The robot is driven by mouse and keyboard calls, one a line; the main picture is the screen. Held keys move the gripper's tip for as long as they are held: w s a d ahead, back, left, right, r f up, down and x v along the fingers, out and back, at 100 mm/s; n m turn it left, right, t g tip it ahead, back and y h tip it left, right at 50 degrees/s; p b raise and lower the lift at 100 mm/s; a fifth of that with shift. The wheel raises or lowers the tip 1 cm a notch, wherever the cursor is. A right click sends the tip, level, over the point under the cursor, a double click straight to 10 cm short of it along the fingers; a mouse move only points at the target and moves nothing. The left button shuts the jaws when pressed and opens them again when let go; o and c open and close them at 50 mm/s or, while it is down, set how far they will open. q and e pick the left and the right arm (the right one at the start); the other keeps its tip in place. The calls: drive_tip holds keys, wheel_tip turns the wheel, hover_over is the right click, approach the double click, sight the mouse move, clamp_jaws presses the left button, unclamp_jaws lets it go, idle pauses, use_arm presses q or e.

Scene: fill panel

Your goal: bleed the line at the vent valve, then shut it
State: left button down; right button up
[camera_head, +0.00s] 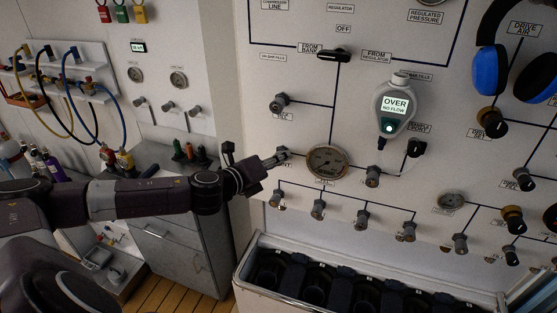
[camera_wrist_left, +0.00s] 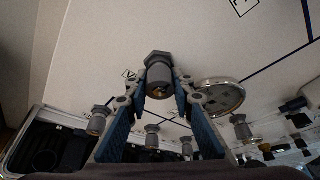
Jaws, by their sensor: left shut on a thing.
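My left gripper (camera_head: 276,160) reaches the panel from the left, beside the pressure gauge (camera_head: 328,163). In the left wrist view its two blue-padded fingers (camera_wrist_left: 160,92) are shut on the grey knob of the vent valve (camera_wrist_left: 159,74), one finger on each side. A partly hidden label starting with V sits by this knob. In the head view the gripper covers most of the valve. The gauge also shows in the wrist view (camera_wrist_left: 221,95), to the right of the fingers. The valve's turn position cannot be told. My right gripper is not in view.
A grey meter (camera_head: 396,103) on the panel reads "OVER NO FLOW". Several similar knobs, such as one below the gauge (camera_head: 318,209), sit close by. An open bin with dark slots (camera_head: 246,273) stands below. A grey cabinet (camera_head: 180,250) is at the left.

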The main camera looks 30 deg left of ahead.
use_arm(q)
drive_tip(key=shift+s+f, duration=0.1)
drive_tip(key=shift+f, duration=0.1)
drive_tip(key=c, duration=1.6)
unclamp_jaws()
drive_tip(key=shift+r, duration=0.1)
drive_tip(key=v, duration=1.2)
drive_tip(key=shift+d, duration=0.1)
